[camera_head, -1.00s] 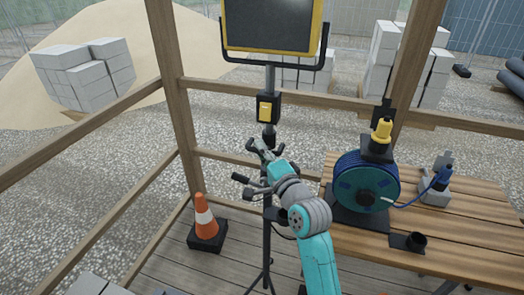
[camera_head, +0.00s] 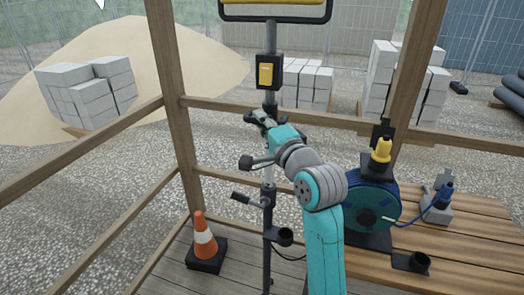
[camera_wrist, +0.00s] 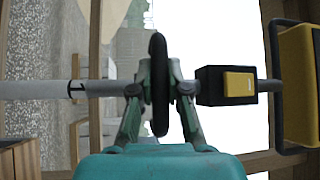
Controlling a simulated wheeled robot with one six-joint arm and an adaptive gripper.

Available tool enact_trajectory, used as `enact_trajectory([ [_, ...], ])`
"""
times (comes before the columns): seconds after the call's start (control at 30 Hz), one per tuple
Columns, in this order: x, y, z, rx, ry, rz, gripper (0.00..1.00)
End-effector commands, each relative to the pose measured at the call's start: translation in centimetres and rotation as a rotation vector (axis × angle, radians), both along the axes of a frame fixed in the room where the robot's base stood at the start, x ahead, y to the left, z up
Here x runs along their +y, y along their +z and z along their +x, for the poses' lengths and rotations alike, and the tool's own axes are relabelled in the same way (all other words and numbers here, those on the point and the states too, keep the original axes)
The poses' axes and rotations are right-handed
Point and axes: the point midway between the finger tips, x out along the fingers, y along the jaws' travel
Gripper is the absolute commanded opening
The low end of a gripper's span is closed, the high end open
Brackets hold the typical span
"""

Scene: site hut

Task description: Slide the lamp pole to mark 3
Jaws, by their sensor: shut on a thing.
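The work lamp (camera_head: 272,10) is at the top of the head view, mostly cut off. Its grey lamp pole (camera_head: 270,36) carries a black box with a yellow switch (camera_head: 265,75) and runs down into the black stand (camera_head: 267,235). My gripper (camera_head: 262,118) is shut on the pole's black grip, below the switch box. In the wrist view the black grip (camera_wrist: 158,85) sits between my fingers, and the pole (camera_wrist: 40,89) lies across the picture. A dark mark (camera_wrist: 77,89), seemingly a 1, shows on the pole. I see no mark 3.
The clamp levers (camera_head: 246,197) stick out left on the stand. A traffic cone (camera_head: 204,240) stands on the floor to the left. A blue cable reel (camera_head: 372,205) stands on the wooden table (camera_head: 460,255) at right. Timber rails (camera_head: 215,105) run behind the pole.

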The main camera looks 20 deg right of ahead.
Motion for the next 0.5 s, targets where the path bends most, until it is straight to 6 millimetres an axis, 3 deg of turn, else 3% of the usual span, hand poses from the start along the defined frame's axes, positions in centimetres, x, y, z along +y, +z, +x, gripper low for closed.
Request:
enact_trajectory([
  [0.03,0.0,2.0,0.0,-0.011,-0.001,-0.001,0.00],
  [0.2,0.0,6.8,0.0,-0.007,0.000,-0.001,0.00],
  [0.5,0.0,13.0,0.0,-0.005,0.000,0.000,0.00],
])
